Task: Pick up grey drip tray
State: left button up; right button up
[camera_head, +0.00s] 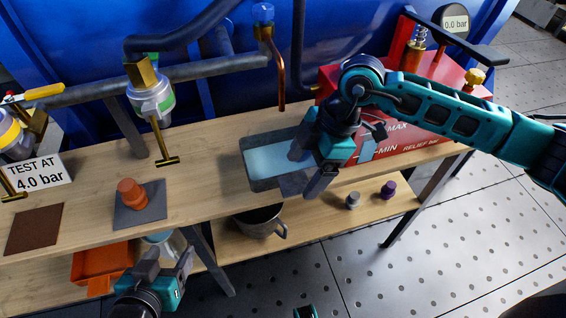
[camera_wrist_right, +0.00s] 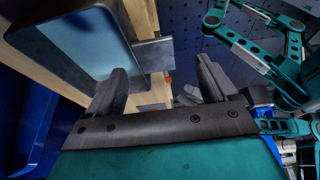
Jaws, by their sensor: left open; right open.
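The grey drip tray (camera_head: 257,183) lies on the wooden bench top, with pale blue liquid inside. A flat grey tab at its right end (camera_head: 293,184) extends toward my right gripper (camera_head: 309,168). My right gripper is open at this end, one finger on either side of the tab. In the right wrist view the tray (camera_wrist_right: 117,15) fills the upper left, and its tab (camera_wrist_right: 153,52) shows beyond the gap between the open fingers (camera_wrist_right: 160,80). Whether the fingers touch the tab cannot be told. My left gripper (camera_head: 168,260) is open and empty, low in front of the bench.
A red box (camera_head: 330,85) with a gauge stands behind my right arm. A copper pipe (camera_head: 279,75) hangs behind the tray. An orange plug (camera_head: 131,192) on a grey mat stands left of the tray. A pot (camera_head: 258,222) sits on the lower shelf, with small knobs farther right.

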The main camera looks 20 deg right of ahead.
aim_at(294, 183)
jog(key=x, duration=0.2)
jog(key=b+x, duration=0.1)
jog(key=x, duration=0.1)
jog(key=shift+w+f, duration=0.25)
jog(key=shift+a+f, duration=0.2)
jog(key=shift+f, duration=0.05)
jog(key=shift+c, duration=0.3)
